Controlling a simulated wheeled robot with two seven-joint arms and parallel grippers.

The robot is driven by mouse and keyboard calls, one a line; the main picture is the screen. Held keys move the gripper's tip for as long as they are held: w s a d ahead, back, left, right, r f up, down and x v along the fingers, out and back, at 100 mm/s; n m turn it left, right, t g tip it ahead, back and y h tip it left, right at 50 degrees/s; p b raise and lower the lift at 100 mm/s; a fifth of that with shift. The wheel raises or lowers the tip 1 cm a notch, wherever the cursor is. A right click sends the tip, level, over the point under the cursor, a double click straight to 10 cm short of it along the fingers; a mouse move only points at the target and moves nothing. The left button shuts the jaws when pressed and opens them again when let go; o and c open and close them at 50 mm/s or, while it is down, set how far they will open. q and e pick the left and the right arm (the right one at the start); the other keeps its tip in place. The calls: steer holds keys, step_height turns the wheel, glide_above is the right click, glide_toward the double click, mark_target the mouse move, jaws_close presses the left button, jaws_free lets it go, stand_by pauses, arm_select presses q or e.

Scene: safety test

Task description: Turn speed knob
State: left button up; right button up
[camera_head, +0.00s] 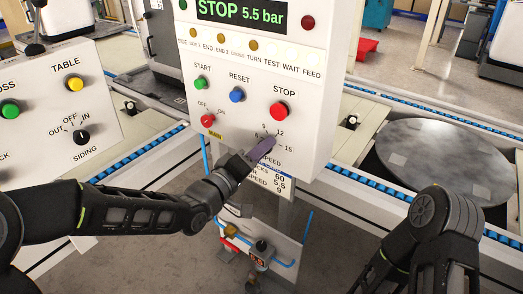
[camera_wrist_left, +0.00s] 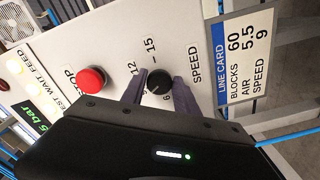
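The speed knob (camera_wrist_left: 159,82) is a round black knob on the white control panel (camera_head: 250,90), by the printed SPEED scale. In the left wrist view a white mark on it points to the lower left. My left gripper (camera_wrist_left: 160,92) has one dark finger on each side of the knob, with no clear gap visible. In the head view the left gripper (camera_head: 262,149) covers the knob. Part of the scale is hidden by the fingers. A line card (camera_wrist_left: 240,57) beside the knob reads SPEED 9. My right arm shows at lower right, its gripper out of view.
A red STOP button (camera_head: 281,112), blue RESET button (camera_head: 236,95), green START button (camera_head: 201,83) and red MAIN switch (camera_head: 208,120) sit close to the knob. The display (camera_head: 242,14) reads STOP 5.5 bar. A round grey table (camera_head: 440,160) stands at right.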

arm_select(q)
steer(key=o, duration=0.3)
steer(key=shift+o, duration=0.2)
steer(key=shift+s, duration=0.1)
steer(key=p+v, duration=0.1)
steer(key=v, duration=0.6)
steer(key=shift+s+a, duration=0.25)
